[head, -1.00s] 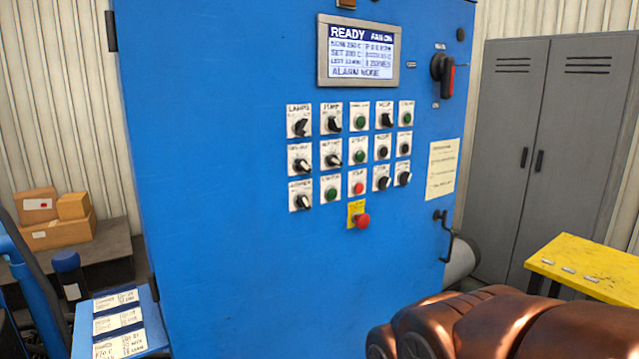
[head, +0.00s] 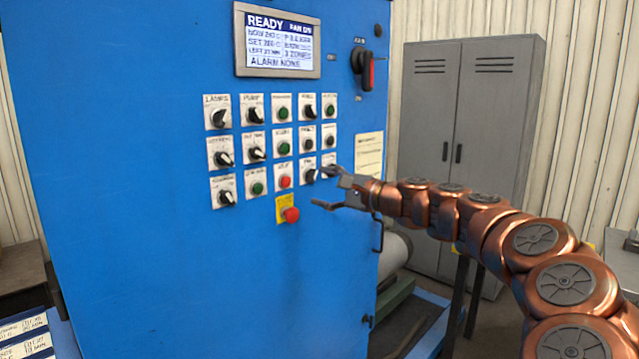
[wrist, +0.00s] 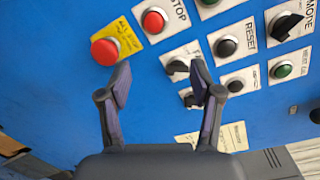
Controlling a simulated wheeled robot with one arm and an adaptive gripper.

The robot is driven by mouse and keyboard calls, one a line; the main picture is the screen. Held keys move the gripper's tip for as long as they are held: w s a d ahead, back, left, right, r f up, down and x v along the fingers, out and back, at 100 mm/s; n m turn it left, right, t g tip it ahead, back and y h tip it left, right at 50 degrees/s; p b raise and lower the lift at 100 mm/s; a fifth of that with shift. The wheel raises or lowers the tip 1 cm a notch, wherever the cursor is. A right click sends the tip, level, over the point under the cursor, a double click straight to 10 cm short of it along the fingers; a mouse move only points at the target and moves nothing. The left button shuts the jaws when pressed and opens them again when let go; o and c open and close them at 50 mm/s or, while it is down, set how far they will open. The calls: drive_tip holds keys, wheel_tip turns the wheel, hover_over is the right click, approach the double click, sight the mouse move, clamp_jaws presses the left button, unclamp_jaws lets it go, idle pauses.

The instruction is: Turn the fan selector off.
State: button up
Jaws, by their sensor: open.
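The fan selector (head: 311,175) is a black knob on a white plate in the bottom row of the blue cabinet's panel. In the wrist view the knob (wrist: 177,68), on a plate whose label starts with F, lies just past the right fingertip. The label is partly covered. My gripper (head: 324,188) is open and empty in front of the panel's lower right. In the wrist view its fingers (wrist: 160,80) are spread apart. I cannot tell whether a fingertip touches the panel. The display (head: 278,40) shows READY and seems to read FAN ON.
A red emergency stop button (head: 291,214) sits on a yellow plate, left of my gripper. Other knobs and buttons sit close around the selector. A bent handle (head: 377,235) projects from the cabinet below my wrist. A grey locker (head: 470,120) stands behind.

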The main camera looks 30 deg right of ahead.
sight(315, 177)
drive_tip(key=d+m+t+h, duration=0.1)
drive_tip(key=d+m, duration=0.1)
drive_tip(key=d, duration=0.3)
drive_tip(key=shift+p+x, duration=0.8)
drive_tip(key=shift+x, duration=3)
drive_tip(key=shift+s+a, duration=0.1)
drive_tip(key=shift+c, duration=0.3)
drive_tip(key=shift+f, duration=0.1)
drive_tip(key=c, duration=1.1)
